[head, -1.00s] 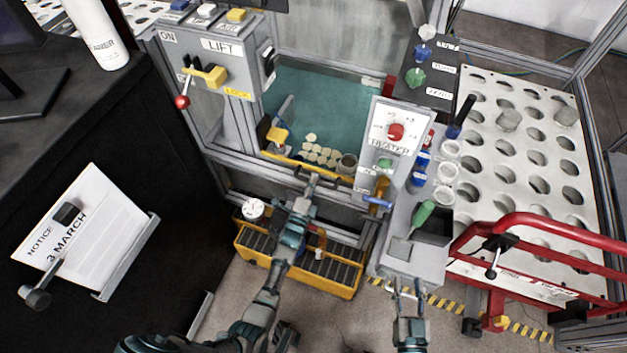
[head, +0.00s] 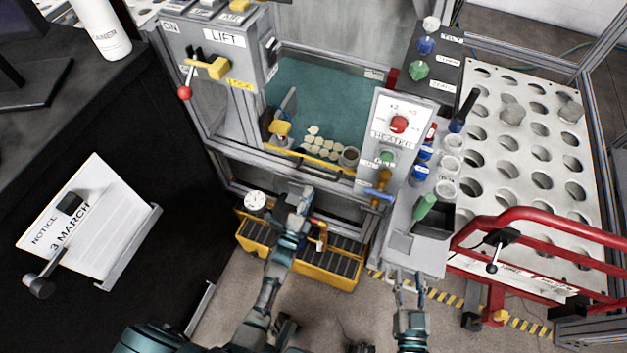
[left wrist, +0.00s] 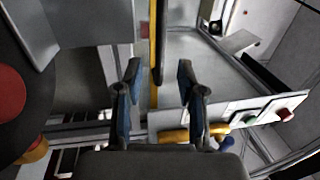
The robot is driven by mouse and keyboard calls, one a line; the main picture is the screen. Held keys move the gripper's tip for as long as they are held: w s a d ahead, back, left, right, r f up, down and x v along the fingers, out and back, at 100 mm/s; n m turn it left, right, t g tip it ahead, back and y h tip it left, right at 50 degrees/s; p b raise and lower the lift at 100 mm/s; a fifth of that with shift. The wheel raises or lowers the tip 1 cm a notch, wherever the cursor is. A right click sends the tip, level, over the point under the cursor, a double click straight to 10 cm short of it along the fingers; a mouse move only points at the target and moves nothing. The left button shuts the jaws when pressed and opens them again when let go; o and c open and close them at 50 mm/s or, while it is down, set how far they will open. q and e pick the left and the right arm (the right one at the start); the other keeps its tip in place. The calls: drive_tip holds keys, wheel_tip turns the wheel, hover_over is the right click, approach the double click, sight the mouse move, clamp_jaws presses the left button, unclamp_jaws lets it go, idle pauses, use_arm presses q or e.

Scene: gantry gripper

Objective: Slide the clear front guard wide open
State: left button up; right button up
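The front opening of the gantry cell shows a teal floor (head: 320,95) behind it. A yellow bar (head: 325,164) runs along the lower edge of the opening. The clear guard pane itself is hard to make out, so I cannot tell how far it is open. My left gripper (head: 300,191) is just in front of and below the yellow bar, apart from it in the head view. In the left wrist view its two fingers (left wrist: 159,78) are spread, with a yellow strip (left wrist: 154,45) showing beyond and between them. My right gripper (head: 410,284) is open and empty, low beside the heater console.
The heater console (head: 398,150) stands right of the opening, the lift panel (head: 225,62) left. A yellow-framed grate (head: 335,268) lies below. A red rail (head: 540,222) and a perforated table (head: 490,150) are at right. A notice board (head: 85,225) is at left.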

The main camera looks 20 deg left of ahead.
use_arm(q)
drive_tip(key=s, duration=0.4)
drive_tip(key=shift+f, duration=0.35)
